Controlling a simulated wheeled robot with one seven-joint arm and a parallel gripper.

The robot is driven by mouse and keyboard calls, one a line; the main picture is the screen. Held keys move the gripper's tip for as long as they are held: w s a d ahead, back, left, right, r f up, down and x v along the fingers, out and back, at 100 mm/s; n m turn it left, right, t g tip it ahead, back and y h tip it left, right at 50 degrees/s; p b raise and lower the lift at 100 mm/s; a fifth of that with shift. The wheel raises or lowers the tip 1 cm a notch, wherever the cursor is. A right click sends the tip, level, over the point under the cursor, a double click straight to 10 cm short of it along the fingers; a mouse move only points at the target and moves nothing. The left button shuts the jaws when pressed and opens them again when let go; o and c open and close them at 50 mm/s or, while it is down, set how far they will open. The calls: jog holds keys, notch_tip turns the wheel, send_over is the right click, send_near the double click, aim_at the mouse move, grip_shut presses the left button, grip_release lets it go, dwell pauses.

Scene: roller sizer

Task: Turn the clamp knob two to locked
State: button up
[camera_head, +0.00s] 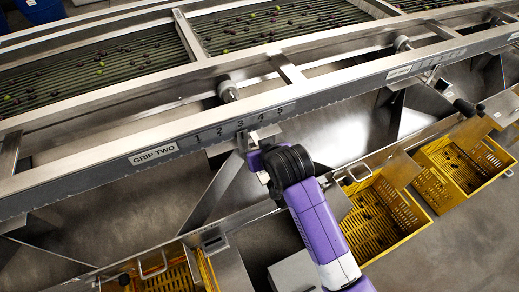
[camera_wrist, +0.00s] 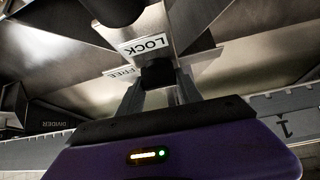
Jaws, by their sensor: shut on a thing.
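My gripper (camera_head: 258,148) is at the front rail, under the number scale and right of the GRIP TWO label (camera_head: 154,153). In the wrist view my gripper (camera_wrist: 158,82) has its two fingers closed around a small dark knob (camera_wrist: 158,73). Just beyond the knob is a white LOCK plate (camera_wrist: 144,45), with a FREE label (camera_wrist: 122,70) partly hidden beside it. In the head view the knob is hidden by my gripper and wrist. How far the knob is turned I cannot tell.
The long metal rail (camera_head: 80,178) runs across in front of the roller bed (camera_head: 90,75), which carries small dark and green fruit. Yellow crates (camera_head: 372,222) stand below the chutes. A dark-tipped lever (camera_head: 465,107) sticks out at right. A DIVIDER label (camera_wrist: 72,123) shows at the wrist view's left.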

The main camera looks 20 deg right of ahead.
jog(key=m+h, duration=0.2)
jog(key=m, duration=0.1)
jog(key=shift+a+r+g+p, duration=0.1)
jog(key=shift+g+p, duration=0.2)
jog(key=shift+p, duration=0.1)
jog(key=m+g+h+b, duration=0.1)
jog(key=m+h, duration=0.1)
jog(key=m, duration=0.1)
jog(key=shift+w+m+h, duration=0.1)
jog(key=shift+m+h, duration=0.3)
jog(key=m+g+h+b, duration=0.2)
jog(key=m+g, duration=0.1)
jog(key=m, duration=0.1)
jog(key=shift+b, duration=0.3)
jog(key=shift+m+g+h+b, duration=0.5)
jog(key=shift+m+g+b, duration=0.4)
jog(key=shift+m, duration=0.6)
jog(key=o, duration=1.4)
